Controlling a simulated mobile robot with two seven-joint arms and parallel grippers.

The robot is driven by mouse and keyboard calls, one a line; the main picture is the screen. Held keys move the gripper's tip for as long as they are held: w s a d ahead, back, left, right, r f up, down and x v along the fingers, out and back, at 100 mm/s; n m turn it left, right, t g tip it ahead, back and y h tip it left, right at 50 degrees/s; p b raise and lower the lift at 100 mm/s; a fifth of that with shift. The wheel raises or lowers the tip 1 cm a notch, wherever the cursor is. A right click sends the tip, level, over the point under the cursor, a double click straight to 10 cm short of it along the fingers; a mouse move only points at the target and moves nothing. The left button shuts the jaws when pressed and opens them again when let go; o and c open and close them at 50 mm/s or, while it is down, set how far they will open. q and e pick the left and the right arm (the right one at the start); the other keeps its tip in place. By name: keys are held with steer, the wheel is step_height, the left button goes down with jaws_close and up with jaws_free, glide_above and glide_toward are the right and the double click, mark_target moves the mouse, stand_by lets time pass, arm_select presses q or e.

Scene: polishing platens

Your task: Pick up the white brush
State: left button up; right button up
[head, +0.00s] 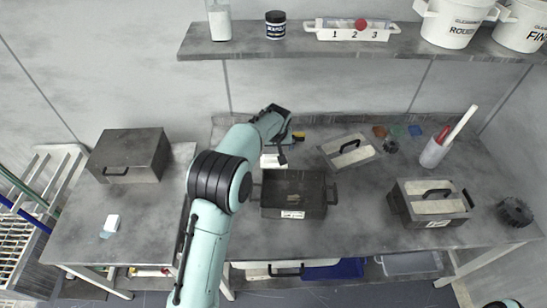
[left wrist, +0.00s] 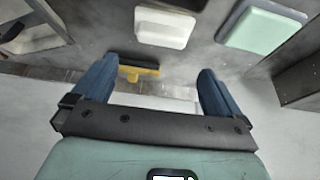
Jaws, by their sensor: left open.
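My left gripper (head: 282,150) is over the back of the table, left of centre, pointing down. In the left wrist view its two blue fingers (left wrist: 157,68) are spread wide with nothing gripped. A white piece (left wrist: 155,103) shows between the fingers, partly hidden by the gripper's bar; I take it for the white brush but cannot be sure. A white block (head: 272,161) shows beside the gripper in the head view. A yellow and black piece (left wrist: 138,70) lies near the left finger. My right gripper is not in view.
An open dark box (head: 293,210) stands in front of the gripper. A closed box (head: 128,155) is at left, and a lidded box (head: 432,205) at right. A white holder (head: 434,152) contains long handles. A shelf (head: 290,50) with several containers runs above. The table's front is mostly clear.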

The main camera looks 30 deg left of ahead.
mark_target(274, 156)
arm_select(q)
steer(key=x, duration=0.6)
steer(key=shift+w+f+p, duration=0.1)
steer(key=shift+f+p, duration=0.15)
steer(key=shift+p, duration=0.1)
steer(key=shift+p+x, duration=0.55)
steer(key=shift+x, duration=2.2)
steer(key=shift+s, duration=0.3)
steer(key=shift+c, duration=0.9)
steer(key=c, duration=0.5)
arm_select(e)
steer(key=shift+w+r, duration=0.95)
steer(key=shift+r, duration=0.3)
